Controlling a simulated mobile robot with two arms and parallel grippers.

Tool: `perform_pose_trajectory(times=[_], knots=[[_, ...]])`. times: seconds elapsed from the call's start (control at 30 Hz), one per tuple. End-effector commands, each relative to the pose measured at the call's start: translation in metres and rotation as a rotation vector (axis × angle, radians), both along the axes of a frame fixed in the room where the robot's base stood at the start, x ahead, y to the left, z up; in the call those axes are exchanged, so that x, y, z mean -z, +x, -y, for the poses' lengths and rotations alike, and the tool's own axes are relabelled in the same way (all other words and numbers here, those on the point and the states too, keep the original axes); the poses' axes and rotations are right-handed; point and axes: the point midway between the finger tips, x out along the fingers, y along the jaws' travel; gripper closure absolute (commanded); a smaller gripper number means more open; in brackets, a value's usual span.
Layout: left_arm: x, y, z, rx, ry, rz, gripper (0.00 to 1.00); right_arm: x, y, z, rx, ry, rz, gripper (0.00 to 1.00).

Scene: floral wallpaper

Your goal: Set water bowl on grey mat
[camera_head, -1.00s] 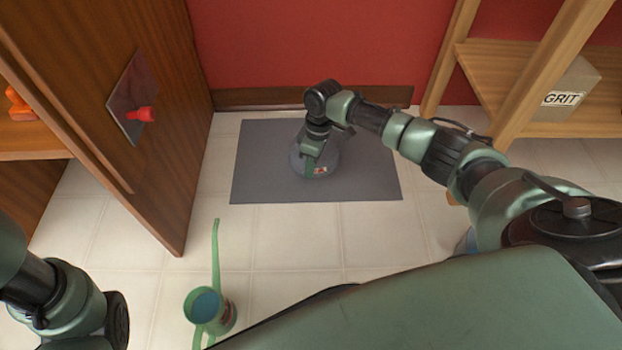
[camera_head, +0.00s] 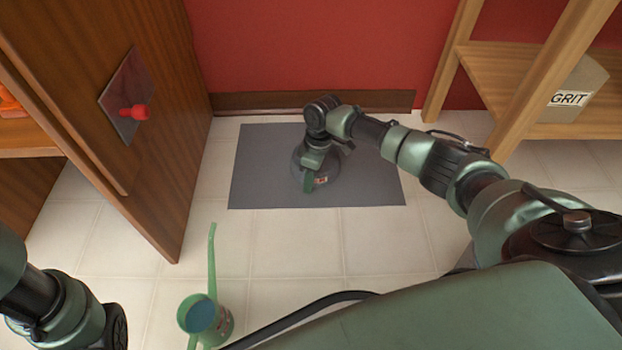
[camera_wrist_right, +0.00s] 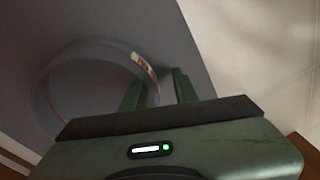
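The grey mat (camera_head: 370,182) lies flat on the floor by the red wall. The round grey water bowl (camera_head: 331,171), with a small red and white label, is over the mat, left of its middle. In the right wrist view the bowl (camera_wrist_right: 82,92) shows its round rim above the mat (camera_wrist_right: 125,18). My right gripper (camera_head: 312,177) points down at the bowl's near side. In the wrist view its fingers (camera_wrist_right: 158,88) are apart, with the labelled bowl wall between them. I cannot tell whether the bowl's base touches the mat. My left arm shows, but its gripper does not.
A wooden door (camera_head: 150,170) with a red knob (camera_head: 138,112) is at left. Wooden shelves with a GRIT box (camera_head: 575,98) are at right.

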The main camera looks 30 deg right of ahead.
Motion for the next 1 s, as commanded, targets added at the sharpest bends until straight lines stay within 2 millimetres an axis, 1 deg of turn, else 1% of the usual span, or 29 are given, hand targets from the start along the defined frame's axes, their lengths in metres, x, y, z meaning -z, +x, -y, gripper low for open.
perform_pose_trajectory(times=[0.1, 0.27, 0.37, 0.6, 0.7, 0.83, 1.0], knots=[[-0.001, 0.000, 0.000, 0.000, 0.000, 0.000, 0.64, -0.003, -0.001, 0.002, 0.001, -0.004, -0.002, 0.68], [-0.018, 0.000, 0.000, -0.001, 0.000, 0.000, 0.64, -0.024, 0.000, 0.004, 0.001, -0.003, -0.003, 0.68], [-0.033, 0.000, 0.000, -0.001, 0.000, 0.000, 0.64, -0.044, 0.000, 0.006, 0.001, -0.003, -0.002, 0.68], [-0.071, 0.000, 0.000, -0.001, 0.000, 0.000, 0.64, -0.097, 0.002, 0.014, 0.001, -0.002, -0.001, 0.68], [-0.082, 0.000, 0.000, -0.001, -0.001, 0.001, 0.64, -0.112, 0.003, 0.017, 0.000, -0.001, -0.001, 0.68], [-0.087, 0.000, 0.000, -0.001, 0.000, 0.002, 0.64, -0.121, 0.003, 0.019, -0.001, -0.001, -0.001, 0.68], [-0.085, 0.000, 0.000, -0.001, -0.001, 0.002, 0.64, -0.121, 0.003, 0.019, 0.000, -0.002, -0.002, 0.68]])
